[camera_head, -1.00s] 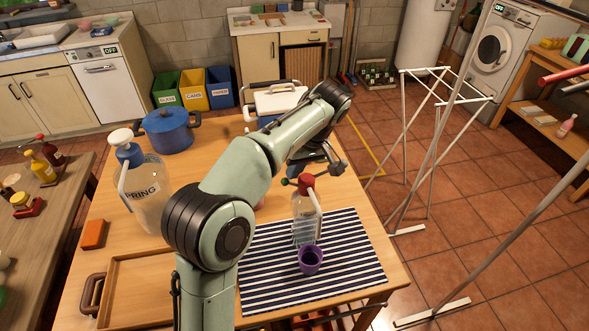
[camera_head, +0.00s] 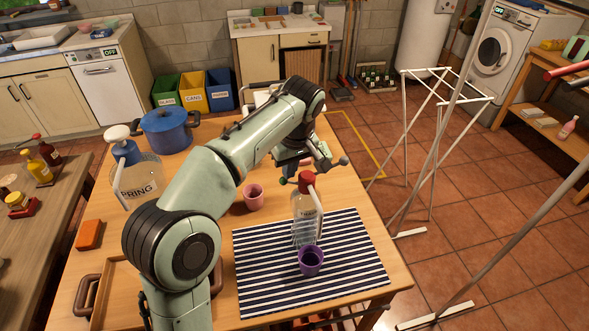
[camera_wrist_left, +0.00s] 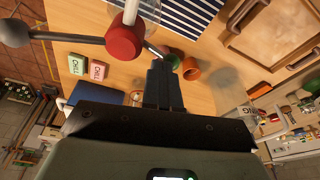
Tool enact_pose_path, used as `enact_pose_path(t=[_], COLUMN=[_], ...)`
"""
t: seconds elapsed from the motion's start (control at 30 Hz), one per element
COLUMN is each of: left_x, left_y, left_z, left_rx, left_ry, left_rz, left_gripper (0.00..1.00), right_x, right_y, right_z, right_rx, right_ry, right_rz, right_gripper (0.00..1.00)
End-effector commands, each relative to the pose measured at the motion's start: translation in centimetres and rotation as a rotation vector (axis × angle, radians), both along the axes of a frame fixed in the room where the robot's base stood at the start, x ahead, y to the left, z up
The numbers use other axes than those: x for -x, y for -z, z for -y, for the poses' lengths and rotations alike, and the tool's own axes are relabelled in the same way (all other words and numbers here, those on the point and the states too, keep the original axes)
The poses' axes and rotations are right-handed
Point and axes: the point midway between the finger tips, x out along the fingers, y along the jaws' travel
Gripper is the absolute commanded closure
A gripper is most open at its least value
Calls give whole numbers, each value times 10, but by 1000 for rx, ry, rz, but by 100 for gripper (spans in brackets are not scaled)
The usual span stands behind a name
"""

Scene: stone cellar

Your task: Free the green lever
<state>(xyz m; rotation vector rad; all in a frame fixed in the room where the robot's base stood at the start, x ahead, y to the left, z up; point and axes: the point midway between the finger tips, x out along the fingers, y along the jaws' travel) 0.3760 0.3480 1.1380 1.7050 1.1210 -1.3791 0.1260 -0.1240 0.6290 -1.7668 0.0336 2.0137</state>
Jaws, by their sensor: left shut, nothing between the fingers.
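A clear bottle (camera_head: 305,228) with a red cap (camera_head: 306,180) stands upright on the striped cloth. A grey bar crosses at the cap, with a green knob (camera_head: 284,181) at its left end and a grey ball (camera_head: 344,160) at its right end. My left gripper (camera_head: 291,170) is just behind the green knob. Its fingers (camera_wrist_left: 162,66) are shut and empty, tips close to the knob; I cannot tell if they touch. My right gripper is out of view.
A purple cup (camera_head: 310,260) stands in front of the bottle on the striped cloth (camera_head: 270,285). A pink cup (camera_head: 253,197) stands left of the bottle. A large bottle (camera_head: 137,183), blue pot (camera_head: 167,131), orange block (camera_head: 88,235) and wooden tray (camera_head: 115,300) occupy the left.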

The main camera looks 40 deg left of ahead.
Motion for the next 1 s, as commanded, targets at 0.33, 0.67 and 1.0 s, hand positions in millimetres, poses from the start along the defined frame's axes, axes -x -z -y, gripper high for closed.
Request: enact_pose_path(t=[0.33,0.67,1.0], left_x=[18,20,11], left_y=[21,20,16], left_z=[-12,-13,-7], left_rx=[173,240,239], left_ry=[-6,0,0], left_rz=[255,354,353], left_gripper=[100,100,100], right_x=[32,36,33], right_y=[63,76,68], right_z=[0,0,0], right_rx=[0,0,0], right_ry=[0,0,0], right_rz=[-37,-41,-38], right_gripper=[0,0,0])
